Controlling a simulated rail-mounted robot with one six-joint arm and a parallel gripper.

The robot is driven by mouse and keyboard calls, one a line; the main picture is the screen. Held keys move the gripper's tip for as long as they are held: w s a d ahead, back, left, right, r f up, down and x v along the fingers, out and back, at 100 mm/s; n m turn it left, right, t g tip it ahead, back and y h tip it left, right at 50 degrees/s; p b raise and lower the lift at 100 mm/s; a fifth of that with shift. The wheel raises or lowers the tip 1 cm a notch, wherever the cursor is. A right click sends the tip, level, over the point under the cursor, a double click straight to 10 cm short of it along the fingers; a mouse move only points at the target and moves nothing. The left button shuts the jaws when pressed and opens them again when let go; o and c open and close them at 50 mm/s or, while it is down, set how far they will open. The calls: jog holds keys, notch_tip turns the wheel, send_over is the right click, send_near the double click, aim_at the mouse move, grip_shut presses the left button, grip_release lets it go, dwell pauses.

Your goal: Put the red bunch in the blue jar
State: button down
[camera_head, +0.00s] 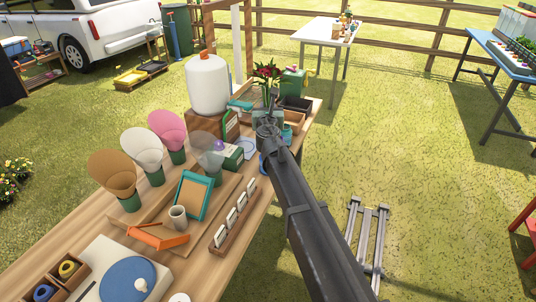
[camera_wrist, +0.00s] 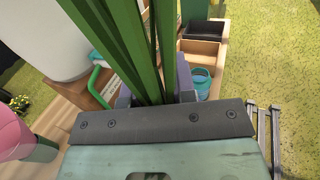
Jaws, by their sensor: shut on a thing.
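The red bunch (camera_head: 267,72), red flowers with green leaves, stands upright above the table's far right part. My gripper (camera_head: 268,112) is shut on its stems below the blooms. In the wrist view the green stems (camera_wrist: 147,45) rise between the grey fingers of my gripper (camera_wrist: 155,95); the blooms are out of that view. A blue-teal jar (camera_wrist: 201,82) stands just right of the gripper in the wrist view, apart from the stems. In the head view what seems to be the same jar (camera_head: 289,127) is partly hidden by my gripper.
A white tank (camera_head: 207,84) stands left of the gripper. Dark and wooden boxes (camera_head: 296,105) and a green can (camera_head: 292,82) lie beyond it. Paper cones (camera_head: 167,128), a teal frame (camera_head: 191,196) and a card rack (camera_head: 234,216) crowd the nearer table.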

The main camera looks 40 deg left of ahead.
notch_tip(320, 180, down, 11)
jog(key=b, duration=0.8)
jog(key=shift+r, duration=0.45)
jog(key=shift+f, duration=0.15)
jog(key=c, duration=0.9)
grip_release()
jog(key=shift+c, duration=0.2)
